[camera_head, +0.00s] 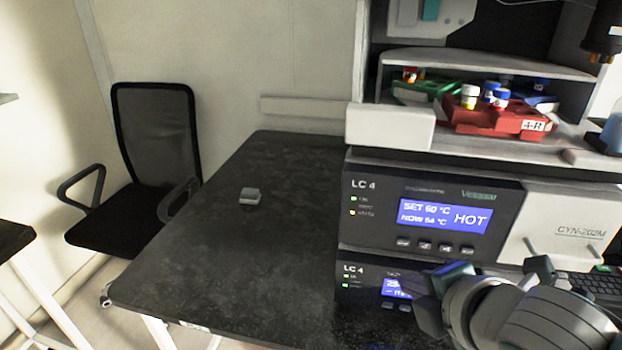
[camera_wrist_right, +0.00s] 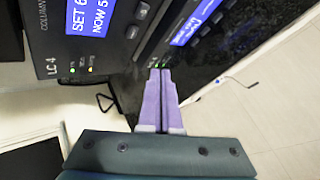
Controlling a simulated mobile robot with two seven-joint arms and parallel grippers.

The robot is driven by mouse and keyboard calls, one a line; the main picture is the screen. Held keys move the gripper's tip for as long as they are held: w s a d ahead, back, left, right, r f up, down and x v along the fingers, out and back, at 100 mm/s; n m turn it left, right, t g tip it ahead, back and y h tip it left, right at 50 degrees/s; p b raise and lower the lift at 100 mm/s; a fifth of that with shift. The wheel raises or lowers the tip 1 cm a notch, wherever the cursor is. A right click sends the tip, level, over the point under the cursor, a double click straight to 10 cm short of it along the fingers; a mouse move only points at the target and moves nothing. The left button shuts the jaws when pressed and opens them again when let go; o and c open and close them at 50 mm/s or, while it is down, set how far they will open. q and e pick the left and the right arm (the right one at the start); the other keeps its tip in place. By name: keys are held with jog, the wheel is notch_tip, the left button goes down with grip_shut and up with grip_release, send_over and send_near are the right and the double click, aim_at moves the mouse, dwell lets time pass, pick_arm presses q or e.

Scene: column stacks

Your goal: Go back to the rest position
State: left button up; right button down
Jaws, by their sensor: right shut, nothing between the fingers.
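My right arm comes in at the lower right of the head view, in front of the lower LC 4 unit. In the right wrist view my right gripper (camera_wrist_right: 160,78) is shut, its two purple fingers together with nothing between them. The fingertips point at the front of the stacked column units and appear close to it. Whether they touch it I cannot tell. My left gripper is not in view.
The upper LC 4 unit (camera_head: 437,213) reads HOT and stands on the lower unit (camera_head: 362,285) on a dark table (camera_head: 240,240). A small grey block (camera_head: 250,196) lies on the table. Red rack (camera_head: 490,118) with vials sits above. A black chair (camera_head: 150,140) stands left. The table's left part is mostly clear.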

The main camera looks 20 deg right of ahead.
jog(key=s+a+r+m+g+y, duration=0.1)
jog(key=s+a+r+m+g, duration=0.2)
jog(key=s+m, duration=0.55)
jog(key=s+a+r+m+g+y, duration=0.1)
jog(key=s+a+r+m+g, duration=0.25)
jog(key=s+m, duration=0.55)
notch_tip(320, 180, up, 35)
jog(key=s+p, duration=0.1)
jog(key=p, duration=3.3)
jog(key=shift+s+d+n+p, duration=0.15)
jog(key=shift+d+n+p, duration=0.15)
jog(key=shift+d+n, duration=0.05)
